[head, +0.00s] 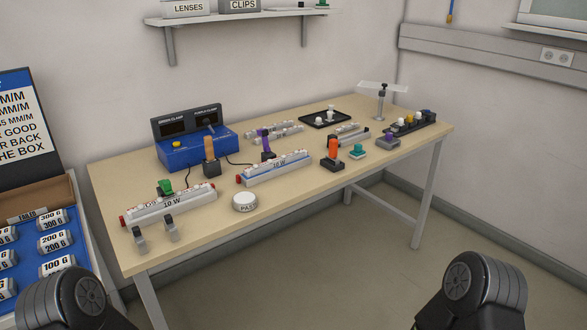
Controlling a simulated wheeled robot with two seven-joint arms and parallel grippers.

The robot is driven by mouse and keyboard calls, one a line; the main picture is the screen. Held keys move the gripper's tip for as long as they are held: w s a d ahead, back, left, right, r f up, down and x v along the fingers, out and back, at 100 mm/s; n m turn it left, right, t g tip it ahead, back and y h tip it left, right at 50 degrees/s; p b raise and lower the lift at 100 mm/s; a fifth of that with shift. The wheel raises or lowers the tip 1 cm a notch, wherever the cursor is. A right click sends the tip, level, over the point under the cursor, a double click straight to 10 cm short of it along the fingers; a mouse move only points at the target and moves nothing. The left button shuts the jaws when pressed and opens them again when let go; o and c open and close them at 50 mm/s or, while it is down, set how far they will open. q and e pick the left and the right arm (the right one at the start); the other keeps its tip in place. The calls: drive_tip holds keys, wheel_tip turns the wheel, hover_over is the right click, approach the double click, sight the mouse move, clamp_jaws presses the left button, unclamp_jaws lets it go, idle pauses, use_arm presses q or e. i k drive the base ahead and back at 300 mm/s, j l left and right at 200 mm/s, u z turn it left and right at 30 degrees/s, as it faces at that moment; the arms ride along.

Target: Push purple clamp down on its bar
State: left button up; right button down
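A purple clamp (264,140) stands upright near the middle of the table, just behind the blue-and-white bar (283,165) marked 10 W. Its lower part is partly hidden by that bar, so I cannot tell how it sits on it. A second, smaller purple piece (388,139) sits on a grey block at the right. Only dark rounded links of my two arms show, at the bottom left and bottom right. Neither gripper is in view.
A weights tray (75,215) stands left.

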sight(263, 133)
drive_tip(key=i+l+z, duration=0.15)
drive_tip(key=i+z, duration=0.2)
drive_tip(key=i, duration=0.35)
drive_tip(key=i+z, duration=0.4)
drive_tip(key=i, duration=0.3)
